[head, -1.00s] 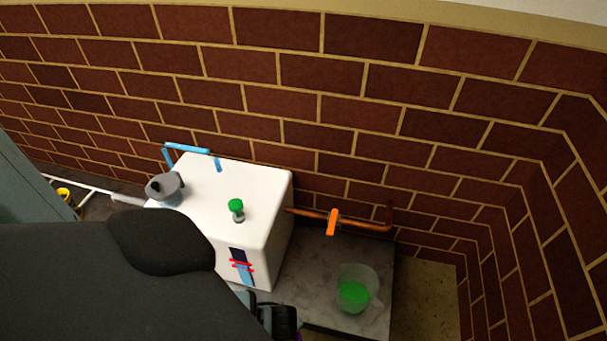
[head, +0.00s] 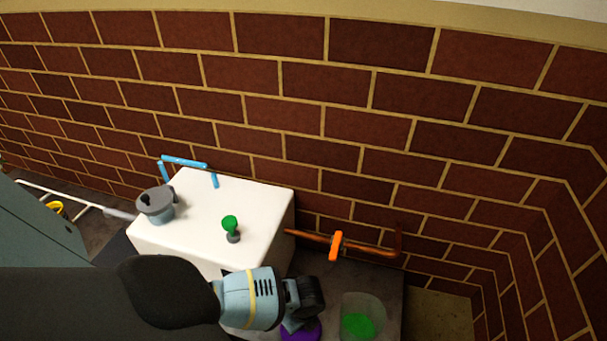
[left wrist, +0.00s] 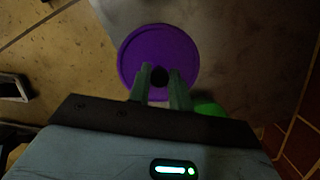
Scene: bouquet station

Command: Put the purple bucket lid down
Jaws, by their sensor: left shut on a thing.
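The purple bucket lid (left wrist: 150,48) is a round disc with a dark knob at its middle in the left wrist view. My left gripper (left wrist: 160,78) is shut on the lid's knob. In the head view the lid (head: 301,331) shows at the bottom edge, partly hidden under my left gripper (head: 300,322). A clear bucket (head: 362,318) with green contents stands just right of the lid. Whether the lid touches any surface cannot be told. My right gripper is not in view.
A white box-shaped unit (head: 215,215) with a green knob (head: 231,226) and a grey pot (head: 157,203) stands left of the bucket. A copper pipe with an orange handle (head: 336,246) runs behind. A brick wall closes the back.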

